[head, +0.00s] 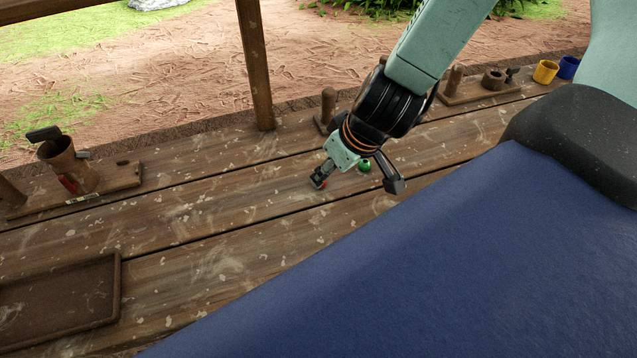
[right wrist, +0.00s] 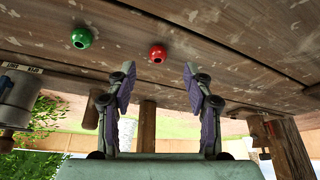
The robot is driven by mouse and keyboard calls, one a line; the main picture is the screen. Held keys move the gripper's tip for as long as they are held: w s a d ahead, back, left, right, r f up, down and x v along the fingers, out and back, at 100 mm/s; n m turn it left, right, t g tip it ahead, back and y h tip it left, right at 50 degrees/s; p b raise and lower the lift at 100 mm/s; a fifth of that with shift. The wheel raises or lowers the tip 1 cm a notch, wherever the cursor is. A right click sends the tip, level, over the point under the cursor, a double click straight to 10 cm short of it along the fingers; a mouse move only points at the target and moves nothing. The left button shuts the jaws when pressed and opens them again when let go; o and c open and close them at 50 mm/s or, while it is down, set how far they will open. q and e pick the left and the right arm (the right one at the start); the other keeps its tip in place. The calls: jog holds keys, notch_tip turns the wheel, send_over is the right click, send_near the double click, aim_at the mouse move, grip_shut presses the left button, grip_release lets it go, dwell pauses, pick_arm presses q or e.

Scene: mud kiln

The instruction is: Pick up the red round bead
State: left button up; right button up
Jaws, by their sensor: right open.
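The red round bead (right wrist: 157,53) rests on the wooden planks in the right wrist view, with a dark hole facing the camera. It lies just beyond and between the fingertips of my right gripper (right wrist: 160,72), with no contact visible. In the head view only a sliver of the red bead (head: 324,184) shows beside a fingertip. My right gripper (head: 357,183) is open and empty, pointing down at the planks. A green bead (head: 365,166) lies near the red one; it also shows in the right wrist view (right wrist: 81,38). My left gripper is not in view.
A brown tray (head: 118,290) lies at the lower left. A tool cup (head: 62,155) stands on a wooden board at the left. A wooden peg (head: 328,104) stands behind my gripper. Yellow (head: 545,72) and blue (head: 568,67) cups are far right. The planks left of my gripper are clear.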

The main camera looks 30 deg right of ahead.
aim_at(324, 190)
jog(key=shift+a+f, duration=0.1)
jog(key=shift+f, duration=0.1)
jog(key=shift+w+f, duration=0.1)
jog(key=b+x, duration=0.3)
jog(key=shift+w+d+f, duration=0.15)
jog(key=shift+d+f, duration=0.05)
jog(key=shift+d, duration=0.1)
jog(key=shift+w+a+f+b, duration=0.25)
jog(key=shift+f+b, duration=0.3)
jog(key=shift+b, duration=0.2)
jog(key=shift+w+f, duration=0.25)
jog(key=shift+w, duration=0.05)
jog(key=shift+d, duration=0.15)
jog(key=shift+s+r, duration=0.15)
jog(key=c, duration=0.7)
jog(key=shift+c, duration=1)
